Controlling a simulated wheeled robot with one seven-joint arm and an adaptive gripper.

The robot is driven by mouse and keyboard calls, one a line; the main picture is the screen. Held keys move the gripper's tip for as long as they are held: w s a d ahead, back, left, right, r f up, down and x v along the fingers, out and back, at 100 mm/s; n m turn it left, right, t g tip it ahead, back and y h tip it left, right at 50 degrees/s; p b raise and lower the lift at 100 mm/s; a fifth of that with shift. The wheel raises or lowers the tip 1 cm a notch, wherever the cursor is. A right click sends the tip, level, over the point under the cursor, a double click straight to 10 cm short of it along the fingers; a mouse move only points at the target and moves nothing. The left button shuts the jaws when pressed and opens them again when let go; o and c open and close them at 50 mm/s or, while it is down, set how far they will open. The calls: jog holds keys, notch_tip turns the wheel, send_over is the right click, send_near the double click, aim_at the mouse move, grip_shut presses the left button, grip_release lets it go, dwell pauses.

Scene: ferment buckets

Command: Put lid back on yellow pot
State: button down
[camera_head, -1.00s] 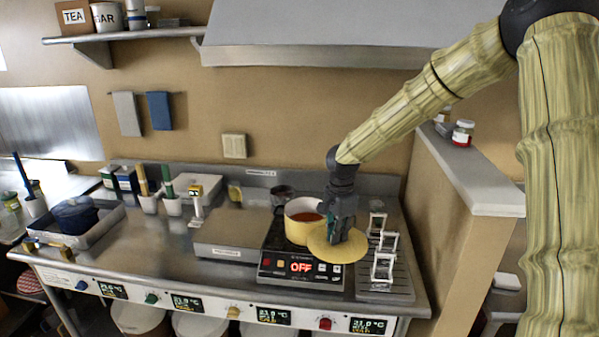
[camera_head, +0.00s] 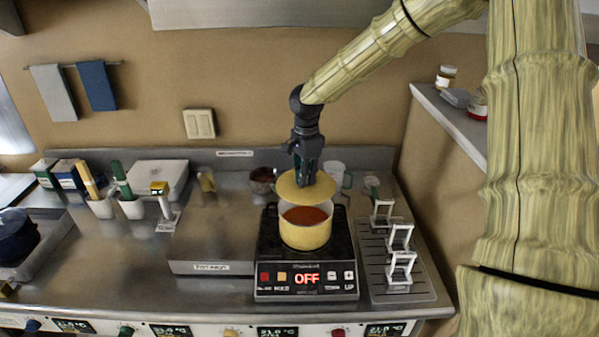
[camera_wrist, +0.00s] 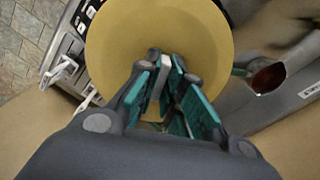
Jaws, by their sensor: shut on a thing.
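The yellow pot (camera_head: 305,236) sits on the black cooktop, with reddish-brown contents (camera_head: 305,215) visible inside. My gripper (camera_head: 305,180) is shut on the yellow lid (camera_head: 289,190) and holds it roughly level above the pot. In the head view the lid overlaps the far part of the pot's opening, and the near part stays uncovered. In the wrist view my gripper (camera_wrist: 168,95) has its green-padded fingers around a pale handle (camera_wrist: 164,72) at the middle of the lid (camera_wrist: 115,40). The lid hides the pot in that view.
The cooktop (camera_head: 268,262) reads OFF. A rack with several white frames (camera_head: 400,268) stands to its right. A flat metal box (camera_head: 215,250) lies to its left. A small bowl (camera_head: 262,178) and a pale mug (camera_head: 334,172) stand behind. The front counter strip is clear.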

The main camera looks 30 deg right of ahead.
aim_at(308, 186)
jog(key=shift+s+f+b, duration=0.1)
jog(key=shift+s+b, duration=0.2)
jog(key=shift+s, duration=0.45)
jog(key=shift+s+f, duration=0.1)
jog(key=shift+f, duration=0.15)
jog(key=w+f, duration=0.1)
jog(key=f+b, duration=0.1)
jog(key=f, duration=0.1)
jog(key=shift+w+b, duration=0.3)
jog(key=shift+w, duration=0.1)
jog(key=shift+s+f+b, duration=0.3)
jog(key=shift+s, duration=0.2)
jog(key=shift+s+f, duration=0.1)
jog(key=shift+f, duration=0.15)
jog(key=shift+w+f+b, duration=0.35)
jog(key=shift+f+b, duration=0.05)
jog(key=shift+f, duration=0.25)
jog(key=shift+s+r, duration=0.1)
jog(key=shift+s, duration=0.15)
jog(key=shift+w, duration=0.15)
